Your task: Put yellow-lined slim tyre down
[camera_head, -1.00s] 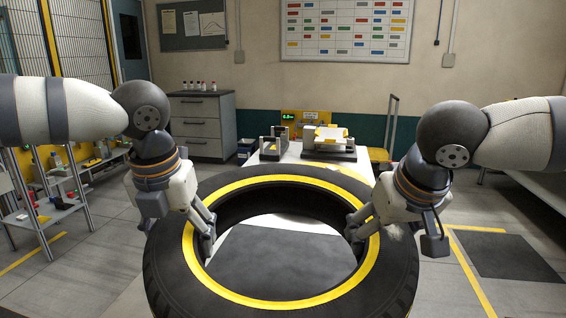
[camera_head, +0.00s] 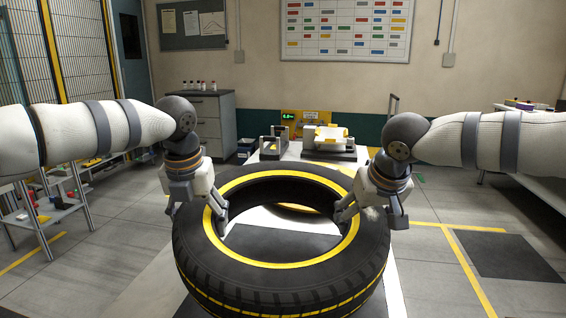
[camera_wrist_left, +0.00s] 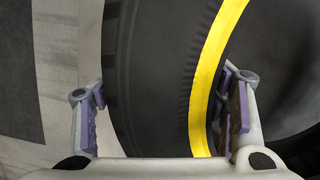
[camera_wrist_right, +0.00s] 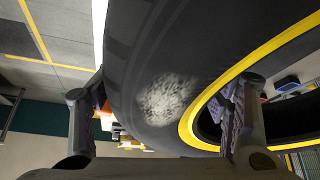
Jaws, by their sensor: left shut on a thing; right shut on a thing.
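The yellow-lined slim tyre (camera_head: 285,290) lies flat between my arms, above the light table surface, with a yellow ring around its inner rim. My left gripper (camera_head: 198,215) is shut on the tyre's left wall, one finger inside the hole and one outside. It also shows astride the wall in the left wrist view (camera_wrist_left: 165,110). My right gripper (camera_head: 362,212) is shut on the right wall in the same way. In the right wrist view its fingers (camera_wrist_right: 160,115) straddle the wall, and a pale scuffed patch (camera_wrist_right: 167,98) shows between them. The tyre's underside is hidden.
Behind the tyre stands a device with a yellow-and-white top (camera_head: 328,140) and a small display box (camera_head: 306,121). A grey drawer cabinet (camera_head: 203,120) stands at the back left. A shelf rack (camera_head: 50,205) is at the left. Floor is free at the right.

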